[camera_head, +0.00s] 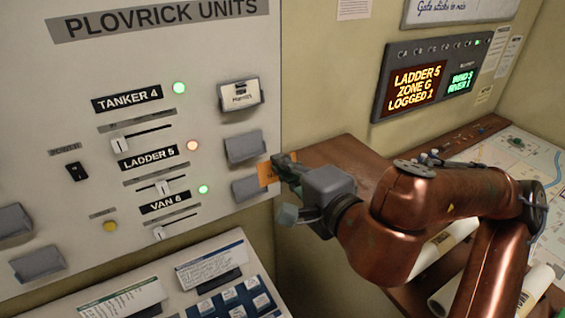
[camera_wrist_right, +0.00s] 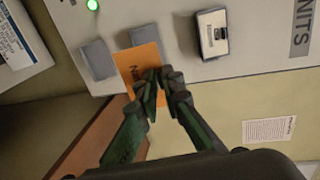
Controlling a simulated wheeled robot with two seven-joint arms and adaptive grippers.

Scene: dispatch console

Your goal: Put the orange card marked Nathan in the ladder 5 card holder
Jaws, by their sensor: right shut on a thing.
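The orange card (camera_head: 264,175) is held in my right gripper (camera_head: 279,169), which is shut on its right part. The card also shows in the wrist view (camera_wrist_right: 138,66), with dark lettering partly covered by the fingers (camera_wrist_right: 160,80). The ladder 5 card holder (camera_head: 244,147) is the grey middle one in the panel's right column and looks empty. The card is just below and right of it in the head view. In the wrist view the card overlaps part of this holder (camera_wrist_right: 144,36); whether they touch I cannot tell. My left gripper is not in view.
The tanker 4 holder (camera_head: 240,95) above bears a white card. The van 6 holder (camera_head: 246,188) below looks empty, close to the orange card. A brown desk (camera_head: 345,150) lies right of the panel. A sloped keypad console (camera_head: 215,290) is below.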

